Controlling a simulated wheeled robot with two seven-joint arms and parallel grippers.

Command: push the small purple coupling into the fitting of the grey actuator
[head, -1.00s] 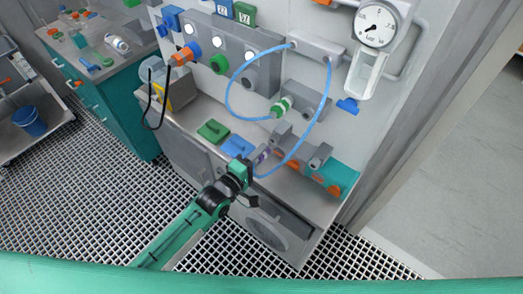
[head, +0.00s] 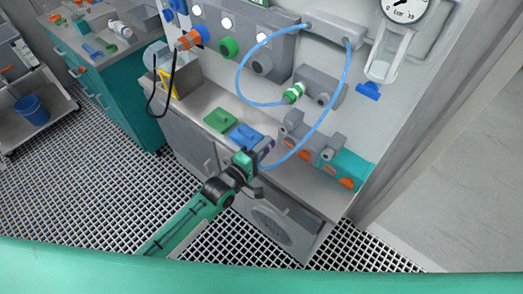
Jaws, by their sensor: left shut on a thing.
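The small purple coupling (head: 266,147) is at the end of the thin blue hose (head: 325,112). My left gripper (head: 252,158) is shut on it, at the front of the grey bench, and partly hides it. The grey actuator (head: 294,122), as far as I can tell, is the grey body with stubby cylinders on the bench, up and right of the coupling. A small gap shows between coupling and actuator; its fitting is too small to make out. My right gripper is not in view.
A green block (head: 220,119) and a blue block (head: 245,134) lie left of the actuator. A teal body (head: 347,166) with orange parts stands to its right. The hose loops above, near a green-and-white coupling (head: 294,93). A gauge (head: 404,9) hangs above.

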